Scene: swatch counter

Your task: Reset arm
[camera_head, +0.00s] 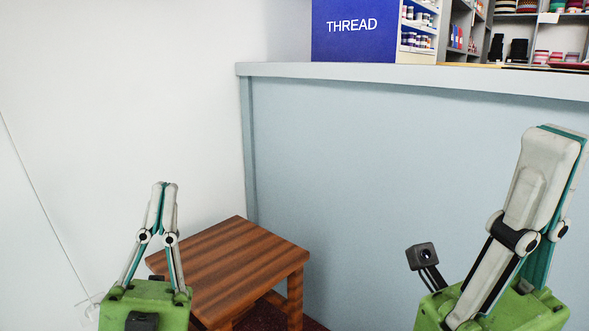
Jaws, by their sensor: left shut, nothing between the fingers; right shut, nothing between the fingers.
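My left gripper (165,187) stands upright at the lower left, in front of the white wall and partly over the wooden table's left side. Its two pale fingers meet at the tips, and nothing is between them. My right gripper (562,133) stands at the right, closer to the camera and larger. It points up and leans right, in front of the counter's blue-grey panel. Its fingers are together and empty. Both grippers have green bodies. A small dark camera block sits to the left of my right gripper's body.
A small striped wooden table (235,262) stands bare in the corner. A blue-grey counter (340,150) runs behind it to the right. A blue THREAD sign (360,40) and shelves of spools (530,30) show beyond its top. A white wall (120,90) closes the left.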

